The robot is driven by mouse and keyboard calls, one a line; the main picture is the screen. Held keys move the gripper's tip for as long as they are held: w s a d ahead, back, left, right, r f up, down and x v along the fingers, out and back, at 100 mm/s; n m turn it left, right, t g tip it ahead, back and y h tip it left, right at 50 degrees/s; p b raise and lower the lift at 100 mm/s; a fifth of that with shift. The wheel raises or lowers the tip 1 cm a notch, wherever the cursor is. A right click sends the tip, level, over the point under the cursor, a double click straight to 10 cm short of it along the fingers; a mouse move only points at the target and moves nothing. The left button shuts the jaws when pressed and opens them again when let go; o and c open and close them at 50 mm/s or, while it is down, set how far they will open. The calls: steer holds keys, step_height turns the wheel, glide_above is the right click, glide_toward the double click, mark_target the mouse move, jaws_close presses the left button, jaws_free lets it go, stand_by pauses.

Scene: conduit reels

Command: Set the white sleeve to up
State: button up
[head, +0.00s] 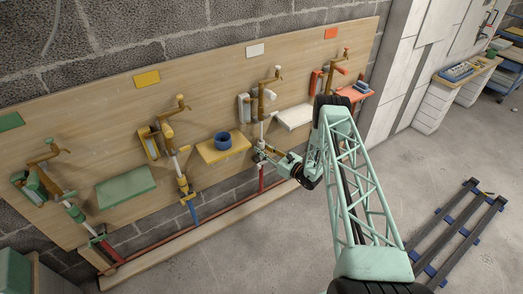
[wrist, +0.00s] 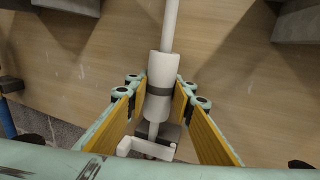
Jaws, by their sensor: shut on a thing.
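The white sleeve (wrist: 163,67) is a thick white cylinder with a grey band, around a thinner white rod (wrist: 170,25) in the wrist view. My gripper (wrist: 160,92) has its yellow-padded fingers on both sides of the sleeve and is shut on it. A white bent piece (wrist: 146,149) shows just below the sleeve. In the head view my gripper (head: 265,151) is at the white-marked station, under the white plaque (head: 255,49); it largely hides the sleeve there.
A white shelf (head: 294,117) juts out right of the rod, and a yellow shelf (head: 217,151) with a blue cup (head: 222,140) stands left. Green, yellow and orange stations share the wooden board (head: 205,75). A blue-and-dark floor frame (head: 458,235) lies at the right.

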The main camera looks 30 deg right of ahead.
mark_target(263, 143)
step_height(263, 143, up, 10)
steer(key=shift+f+p, duration=0.1)
steer(key=shift+p, duration=0.95)
steer(key=o, duration=1.1)
steer(key=shift+c, duration=0.2)
steer(key=shift+o, duration=0.7)
steer(key=shift+s, duration=0.15)
steer(key=shift+s+d, duration=0.25)
steer(key=shift+s, duration=0.2)
steer(key=v, duration=1)
steer(key=shift+s, duration=0.35)
